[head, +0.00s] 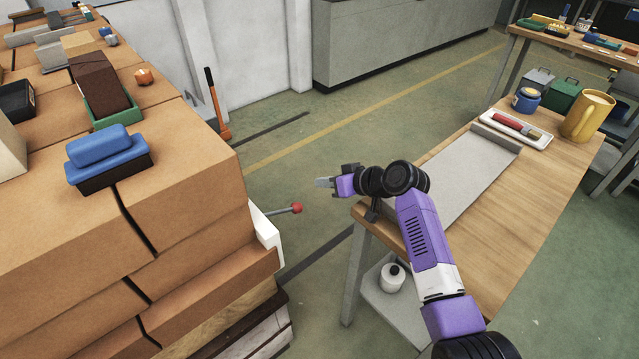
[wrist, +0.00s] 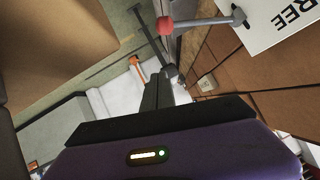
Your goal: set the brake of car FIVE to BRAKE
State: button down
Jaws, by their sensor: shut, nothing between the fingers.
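A lever with a red knob (head: 297,208) sticks out from the side of the brick-laden car at the left in the head view. The red knob also shows at the top of the wrist view (wrist: 165,24), its rod running right to a dark pivot on a white plate (wrist: 270,22). The plate's visible letters read "REE", upside down; the rest is cut off. No plate reading FIVE and no BRAKE mark is legible. My gripper (head: 322,183) is shut and empty, in the air to the right of and above the knob, apart from it. Its dark fingers show in the wrist view (wrist: 163,88).
A wooden table (head: 540,190) with a yellow jug (head: 588,115) stands at the right, under my arm. An orange-and-black upright tool (head: 215,105) stands behind the stack. Green floor lies between.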

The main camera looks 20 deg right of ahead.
jog(key=d+v, duration=0.1)
jog(key=v, duration=0.6)
jog(key=shift+d, duration=0.2)
jog(key=shift+f, duration=0.1)
jog(key=d+r+m+t+h, duration=0.4)
jog(key=d+r+t+h, duration=0.1)
jog(key=d, duration=0.1)
jog(key=s+a, duration=0.5)
jog(key=s, duration=1.1)
jog(key=s+a+n, duration=0.1)
jog(key=s+a, duration=0.4)
jog(key=s, duration=1.1)
jog(key=s+a+n+p, duration=0.1)
jog(key=s+a, duration=0.4)
jog(key=s, duration=1.1)
jog(key=shift+h, duration=0.3)
